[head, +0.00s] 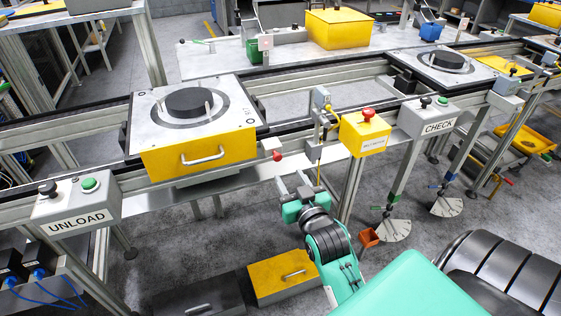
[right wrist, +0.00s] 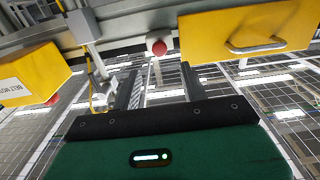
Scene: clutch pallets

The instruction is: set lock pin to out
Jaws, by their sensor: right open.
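A red round knob (head: 277,155), which looks like the lock pin, sticks out from the rail at the front right corner of the pallet station. It also shows in the right wrist view (right wrist: 158,47), beyond the fingers. I cannot tell whether it is in or out. My right gripper (head: 293,182) is open and empty, below and slightly right of the knob and apart from it. In the right wrist view, the knob lies between the lines of the two open fingers (right wrist: 158,85). My left gripper is not in view.
A pallet with a yellow front (head: 200,154) and handle sits left of the knob. To the right are a thin post (head: 320,125) and a yellow box (head: 365,138) with a red button. UNLOAD (head: 77,212) and CHECK (head: 428,118) boxes flank the rail.

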